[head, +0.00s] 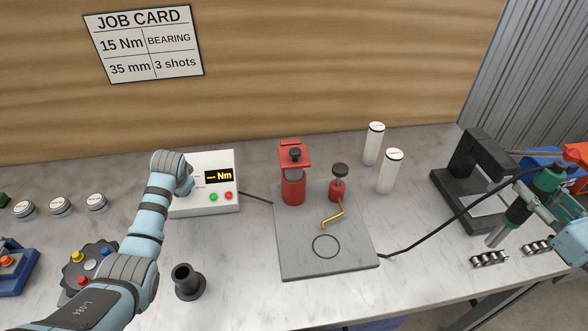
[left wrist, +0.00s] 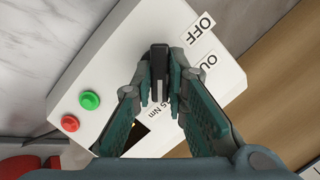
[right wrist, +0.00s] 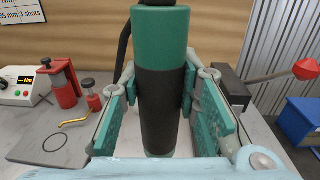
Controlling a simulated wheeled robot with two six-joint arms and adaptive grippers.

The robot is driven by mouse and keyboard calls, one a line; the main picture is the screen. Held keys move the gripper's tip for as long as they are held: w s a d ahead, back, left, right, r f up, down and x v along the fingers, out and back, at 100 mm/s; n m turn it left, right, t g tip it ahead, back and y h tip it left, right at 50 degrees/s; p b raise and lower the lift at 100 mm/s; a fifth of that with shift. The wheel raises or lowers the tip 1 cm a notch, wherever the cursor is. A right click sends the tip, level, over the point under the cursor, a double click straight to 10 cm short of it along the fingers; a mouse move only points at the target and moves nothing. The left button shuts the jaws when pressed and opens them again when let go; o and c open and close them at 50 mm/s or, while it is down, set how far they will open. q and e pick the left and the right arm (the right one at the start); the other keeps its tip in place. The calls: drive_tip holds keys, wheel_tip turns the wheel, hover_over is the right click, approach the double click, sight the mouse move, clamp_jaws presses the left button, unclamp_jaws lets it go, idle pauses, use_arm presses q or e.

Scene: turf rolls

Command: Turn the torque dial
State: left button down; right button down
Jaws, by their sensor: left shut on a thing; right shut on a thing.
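The white control box (head: 222,192) has an orange display reading "-- Nm" and a green and a red button. In the left wrist view its black dial (left wrist: 158,60) stands between the fingers of my left gripper (left wrist: 160,88), which is shut on it. "OFF" and part of another label show beside the dial. In the head view my left arm hides the dial. My right gripper (right wrist: 160,95) is shut on a green and black cylindrical tool (right wrist: 160,90), held upright; the tool (head: 520,210) is also at the right in the head view.
A grey plate (head: 300,263) carries a red press-like device (head: 292,185), a small red pump (head: 338,188) and a brass hook. Two white cylinders (head: 388,172) stand behind. A black stand (head: 470,180) is at right. A black cup (head: 187,283) is near my left arm.

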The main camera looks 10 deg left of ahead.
use_arm(q)
drive_tip(key=shift+w+r, duration=0.25)
drive_tip(key=shift+r, duration=0.05)
drive_tip(key=c, duration=1.8)
unclamp_jaws()
drive_tip(key=shift+o, duration=1)
drive_tip(key=shift+f, duration=0.25)
use_arm(e)
drive_tip(key=shift+w+d, duration=0.1)
drive_tip(key=shift+w, duration=0.1)
drive_tip(key=shift+s, duration=0.2)
use_arm(q)
drive_tip(key=v, duration=1.2)
drive_tip(key=shift+d, duration=0.15)
drive_tip(key=shift+w+f, duration=0.1)
